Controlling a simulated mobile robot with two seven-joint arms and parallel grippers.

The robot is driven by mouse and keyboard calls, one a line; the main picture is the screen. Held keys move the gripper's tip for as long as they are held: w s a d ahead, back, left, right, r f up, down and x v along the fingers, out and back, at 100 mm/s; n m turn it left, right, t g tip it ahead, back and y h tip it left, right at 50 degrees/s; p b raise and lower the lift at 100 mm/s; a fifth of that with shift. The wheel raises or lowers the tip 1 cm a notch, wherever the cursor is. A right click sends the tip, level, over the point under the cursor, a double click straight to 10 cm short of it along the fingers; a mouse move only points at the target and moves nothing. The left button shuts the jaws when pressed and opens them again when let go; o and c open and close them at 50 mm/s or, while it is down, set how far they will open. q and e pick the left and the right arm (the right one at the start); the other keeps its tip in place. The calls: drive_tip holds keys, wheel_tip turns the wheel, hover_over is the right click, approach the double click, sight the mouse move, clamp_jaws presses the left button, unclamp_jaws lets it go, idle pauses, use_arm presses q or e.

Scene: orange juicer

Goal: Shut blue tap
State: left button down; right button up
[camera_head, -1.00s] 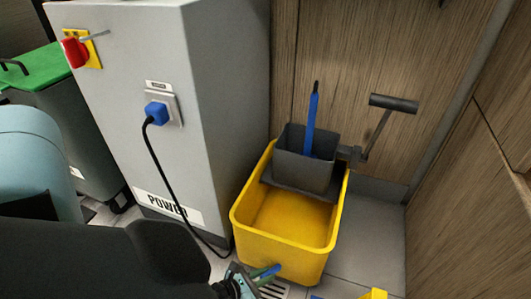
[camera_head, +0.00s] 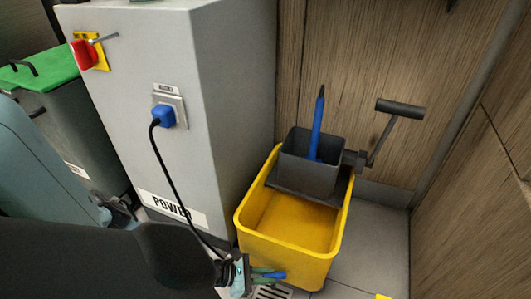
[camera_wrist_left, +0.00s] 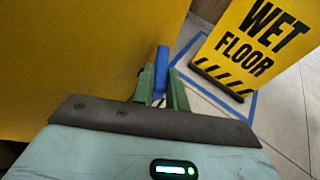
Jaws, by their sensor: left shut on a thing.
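The blue tap (camera_head: 280,275) shows as a short blue handle low at the front of the yellow mop bucket (camera_head: 282,262). My left gripper (camera_head: 265,273) comes in from the left, low at the bucket's front wall. Its green fingers are shut on the blue tap. In the left wrist view the tap's blue handle (camera_wrist_left: 161,72) stands up between the two fingers (camera_wrist_left: 160,92), close beside the yellow bucket wall (camera_wrist_left: 70,60). The tap's base is hidden. My right gripper is not in view.
A grey power cabinet (camera_head: 222,110) with a blue plug (camera_head: 163,116) and hanging black cable (camera_head: 170,175) stands left of the bucket. A wet floor sign (camera_wrist_left: 260,42) stands on the floor. Wooden walls close off the back and right.

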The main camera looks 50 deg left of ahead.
use_arm(q)
drive_tip(key=shift+w+r, duration=0.1)
drive_tip(key=shift+w, duration=0.05)
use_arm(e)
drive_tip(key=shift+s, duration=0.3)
use_arm(q)
drive_tip(key=c, duration=1.4)
unclamp_jaws()
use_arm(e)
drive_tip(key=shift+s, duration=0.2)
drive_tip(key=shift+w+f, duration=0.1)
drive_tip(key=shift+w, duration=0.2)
use_arm(q)
drive_tip(key=shift+s+n+y, duration=0.2)
drive_tip(key=shift+n+y, duration=0.1)
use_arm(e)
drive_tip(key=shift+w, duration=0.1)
